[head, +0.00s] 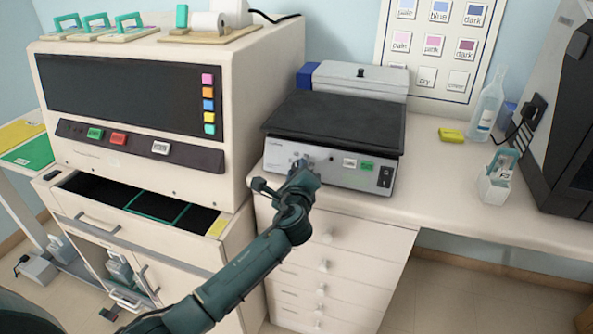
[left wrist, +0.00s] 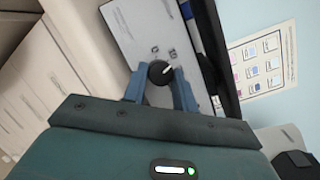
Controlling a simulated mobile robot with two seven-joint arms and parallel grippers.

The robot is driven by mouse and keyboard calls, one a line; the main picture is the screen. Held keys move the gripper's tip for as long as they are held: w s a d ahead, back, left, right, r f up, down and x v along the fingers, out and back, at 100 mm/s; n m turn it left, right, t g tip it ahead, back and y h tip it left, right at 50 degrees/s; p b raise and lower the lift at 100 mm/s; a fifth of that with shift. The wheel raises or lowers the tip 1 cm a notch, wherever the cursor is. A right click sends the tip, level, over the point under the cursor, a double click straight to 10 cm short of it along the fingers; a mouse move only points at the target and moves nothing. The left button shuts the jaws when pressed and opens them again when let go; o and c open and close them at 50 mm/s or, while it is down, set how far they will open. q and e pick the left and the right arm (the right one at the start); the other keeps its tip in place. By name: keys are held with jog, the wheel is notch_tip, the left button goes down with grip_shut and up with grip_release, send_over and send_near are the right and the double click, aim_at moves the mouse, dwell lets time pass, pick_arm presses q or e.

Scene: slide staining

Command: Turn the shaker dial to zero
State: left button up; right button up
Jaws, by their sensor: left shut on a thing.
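The shaker (head: 342,130) stands on the counter, with a dark flat platform on top and a grey front panel. In the left wrist view its dial (left wrist: 160,72) is a round black knob with a white pointer line that slants toward the upper right of the picture. My left gripper (head: 300,168) is at the left part of the front panel and hides the dial in the head view. In the left wrist view my left gripper (left wrist: 160,84) has its two blue fingers on either side of the dial, shut on it. My right gripper is not in view.
A large cream machine (head: 140,110) stands close on the left, with an open drawer (head: 215,228) below. On the counter to the right are a yellow block (head: 451,135), a clear bottle (head: 486,105) and a small holder (head: 497,185). The counter between is clear.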

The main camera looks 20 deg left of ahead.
pick_arm(q)
jog(key=n+g+p, duration=0.1)
jog(key=n, duration=0.2)
jog(key=shift+d+r+y, duration=0.1)
jog(key=shift+r+y, duration=0.05)
jog(key=shift+y, duration=0.25)
jog(key=shift+r+n+g+p, duration=0.1)
jog(key=shift+n+g+p, duration=0.3)
jog(key=shift+n, duration=0.7)
jog(key=n+g+p, duration=0.1)
jog(key=n, duration=0.1)
jog(key=shift+r+n, duration=0.1)
jog(key=shift+n, duration=0.2)
jog(key=shift+w+n+g+p, duration=0.1)
jog(key=shift+n+g+p, duration=0.35)
jog(key=shift+n, duration=0.35)
jog(key=shift+n+g+p, duration=0.35)
jog(key=shift+n+p, duration=0.2)
jog(key=shift+n, duration=0.45)
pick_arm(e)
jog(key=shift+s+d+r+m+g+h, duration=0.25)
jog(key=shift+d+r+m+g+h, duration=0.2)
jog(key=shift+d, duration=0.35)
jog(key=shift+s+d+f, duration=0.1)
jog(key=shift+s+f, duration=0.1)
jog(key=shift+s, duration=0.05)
